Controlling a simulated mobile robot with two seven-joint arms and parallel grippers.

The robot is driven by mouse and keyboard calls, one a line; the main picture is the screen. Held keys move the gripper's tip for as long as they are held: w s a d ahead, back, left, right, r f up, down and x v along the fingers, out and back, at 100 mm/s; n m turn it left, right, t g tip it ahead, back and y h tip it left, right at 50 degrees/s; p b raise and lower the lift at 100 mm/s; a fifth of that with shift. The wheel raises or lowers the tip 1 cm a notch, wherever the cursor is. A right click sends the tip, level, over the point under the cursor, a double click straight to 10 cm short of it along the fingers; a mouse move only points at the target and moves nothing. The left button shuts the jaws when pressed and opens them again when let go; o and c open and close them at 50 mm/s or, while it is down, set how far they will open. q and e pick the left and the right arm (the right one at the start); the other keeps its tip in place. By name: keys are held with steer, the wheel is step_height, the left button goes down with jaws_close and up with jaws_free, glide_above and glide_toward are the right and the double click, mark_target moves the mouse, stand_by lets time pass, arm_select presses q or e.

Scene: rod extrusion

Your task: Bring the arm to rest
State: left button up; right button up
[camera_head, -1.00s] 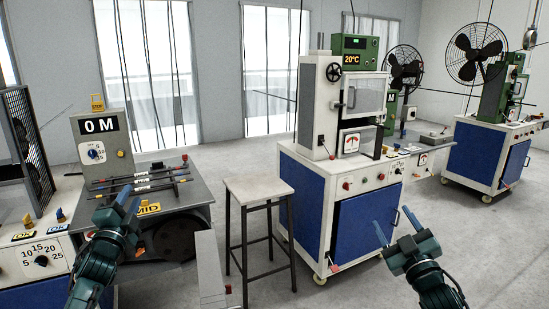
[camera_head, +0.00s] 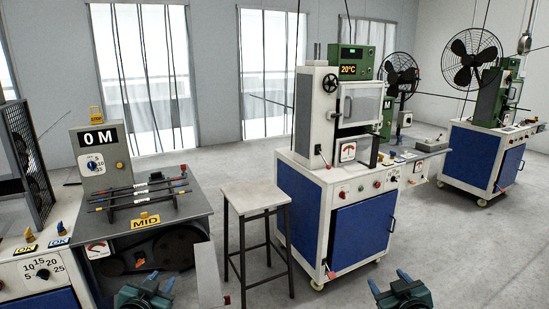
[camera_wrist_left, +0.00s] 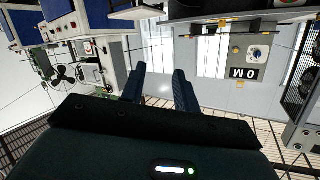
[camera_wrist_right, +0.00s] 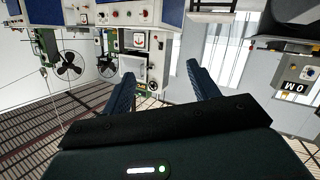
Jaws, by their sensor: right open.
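My left gripper (camera_head: 146,290) is low at the bottom edge of the head view, in front of the grey bench with the dark rods. Its two blue fingers stand apart with nothing between them in the left wrist view (camera_wrist_left: 158,92). My right gripper (camera_head: 403,288) is at the bottom of the head view, right of the stool and in front of the blue cabinet machine. Its fingers are also apart and empty in the right wrist view (camera_wrist_right: 162,92). Both arms behind the grippers are mostly out of the head view.
A grey bench (camera_head: 190,217) carries several rods on a rack and a box marked "0 M" (camera_head: 100,139). A stool (camera_head: 256,197) stands between it and the white-and-blue machine (camera_head: 312,200). Fans stand at the back right. Open floor (camera_head: 470,240) lies at the lower right.

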arm_select(q)
steer(key=s+d+f+g+h, duration=0.1)
steer(key=s+d+f, duration=0.3)
steer(key=s, duration=0.6)
steer(key=s+d+f+g+h, duration=0.1)
steer(key=s+d+f, duration=0.3)
steer(key=s, duration=0.6)
steer(key=s+d+f+g+h, duration=0.1)
steer(key=s+d+f, duration=0.3)
steer(key=s, duration=0.6)
steer(key=shift+s+d+f+n+g, duration=0.2)
steer(key=shift+d+f+n+g, duration=0.1)
steer(key=shift+d+g, duration=0.5)
arm_select(e)
steer(key=s+a+f+g+y, duration=0.1)
steer(key=s+a+f, duration=0.3)
steer(key=s, duration=0.6)
steer(key=s+a+f+g+y, duration=0.1)
steer(key=s+a+f, duration=0.3)
steer(key=s, duration=0.6)
steer(key=s+a+f+g+y, duration=0.1)
steer(key=s+a+f, duration=0.3)
steer(key=s, duration=0.6)
steer(key=shift+s+a+f+m+g, duration=0.2)
steer(key=shift+a+f+m+g, duration=0.1)
steer(key=shift+a+g, duration=0.5)
